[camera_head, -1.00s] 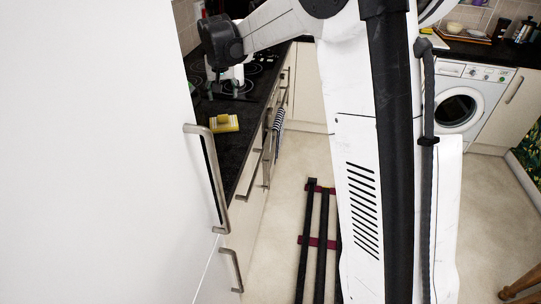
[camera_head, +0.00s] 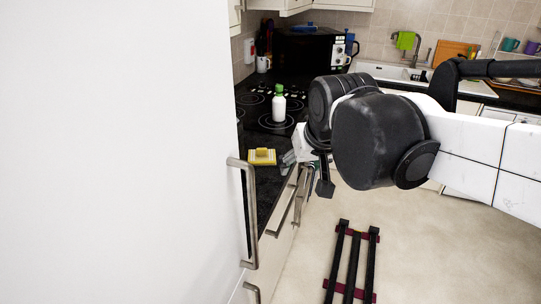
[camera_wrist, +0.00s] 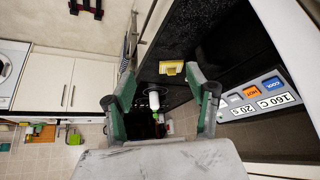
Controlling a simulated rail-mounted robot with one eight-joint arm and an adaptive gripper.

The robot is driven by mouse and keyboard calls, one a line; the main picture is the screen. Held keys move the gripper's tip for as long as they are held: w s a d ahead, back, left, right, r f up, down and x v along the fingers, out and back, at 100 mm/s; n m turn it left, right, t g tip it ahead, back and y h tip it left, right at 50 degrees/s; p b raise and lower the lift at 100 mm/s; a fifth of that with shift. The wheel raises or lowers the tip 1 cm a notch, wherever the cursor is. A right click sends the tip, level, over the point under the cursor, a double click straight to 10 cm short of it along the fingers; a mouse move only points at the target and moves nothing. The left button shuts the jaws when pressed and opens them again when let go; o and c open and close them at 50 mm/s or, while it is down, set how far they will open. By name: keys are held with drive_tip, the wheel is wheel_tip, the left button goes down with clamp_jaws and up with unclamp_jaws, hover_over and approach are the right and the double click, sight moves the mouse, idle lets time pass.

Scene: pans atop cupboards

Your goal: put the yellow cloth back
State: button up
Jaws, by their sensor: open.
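The yellow cloth (camera_head: 262,156), yellow with a pale striped part, lies on the dark worktop (camera_head: 258,190) beside the tall white door. In the wrist view the yellow cloth (camera_wrist: 172,68) shows beyond the fingertips, apart from them. My gripper (camera_head: 308,172) is to the right of the cloth by the worktop's front edge, partly hidden by my arm. In the wrist view my gripper (camera_wrist: 160,88) is open, its two green-sided fingers spread with nothing held between them.
A white bottle with a green cap (camera_head: 279,104) stands on the hob behind the cloth. A microwave (camera_head: 312,50) stands at the back. The tall door's handle (camera_head: 247,215) juts out near the worktop. The floor is mostly clear.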

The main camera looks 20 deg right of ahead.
drive_tip(key=s+f, duration=0.5)
drive_tip(key=s, duration=0.5)
drive_tip(key=shift+s+n+t, duration=0.3)
drive_tip(key=shift+s+t, duration=0.1)
drive_tip(key=shift+f+b, duration=1.15)
drive_tip(key=shift+f, duration=0.05)
